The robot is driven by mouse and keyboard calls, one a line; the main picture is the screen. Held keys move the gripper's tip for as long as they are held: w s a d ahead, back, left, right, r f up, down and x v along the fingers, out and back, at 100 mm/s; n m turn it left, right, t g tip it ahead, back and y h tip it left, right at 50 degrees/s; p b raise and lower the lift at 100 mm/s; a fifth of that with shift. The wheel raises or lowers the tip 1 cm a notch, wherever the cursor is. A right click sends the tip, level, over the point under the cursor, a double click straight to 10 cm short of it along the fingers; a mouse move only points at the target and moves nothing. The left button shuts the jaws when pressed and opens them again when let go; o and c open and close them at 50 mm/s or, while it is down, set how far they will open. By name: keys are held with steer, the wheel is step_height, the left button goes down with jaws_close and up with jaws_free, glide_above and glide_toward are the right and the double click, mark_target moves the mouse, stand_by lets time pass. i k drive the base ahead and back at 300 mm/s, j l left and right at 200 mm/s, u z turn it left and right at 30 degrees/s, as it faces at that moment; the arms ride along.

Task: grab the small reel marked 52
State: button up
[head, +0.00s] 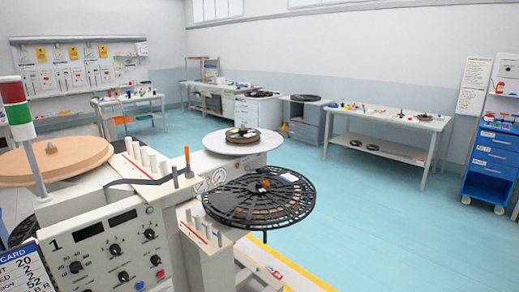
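No reel with a readable 52 on it shows in the head view. A small brown reel (242,137) lies flat on a round light-grey plate (213,143) behind the near machine, with small yellow and dark items on top. A large black slotted disc (222,205) sits at the machine's right, with an orange knob (264,184) at its centre and a small pale item (289,177) on it. A large tan disc (55,162) sits at the left. My gripper is not in view.
The near machine (92,262) is marked 1 and has several knobs. A partly cut-off blue card (24,272) stands at lower left. A white table (385,119) holds small items, with dark discs on its lower shelf. A blue drawer cart (492,160) stands right. The turquoise floor (385,220) is open.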

mark_target(248, 135)
steer(key=i+l+z, duration=0.3)
steer(key=i+z, duration=0.2)
steer(key=i, duration=0.25)
steer(key=i+z, duration=0.5)
steer(key=i, duration=0.25)
steer(key=i+l+u, duration=0.1)
steer(key=i, duration=0.65)
steer(key=i+u, duration=0.2)
steer(key=u, duration=0.2)
steer(key=i+u, duration=0.15)
steer(key=u, duration=0.3)
steer(key=i+l+u, duration=0.15)
steer(key=u, duration=0.25)
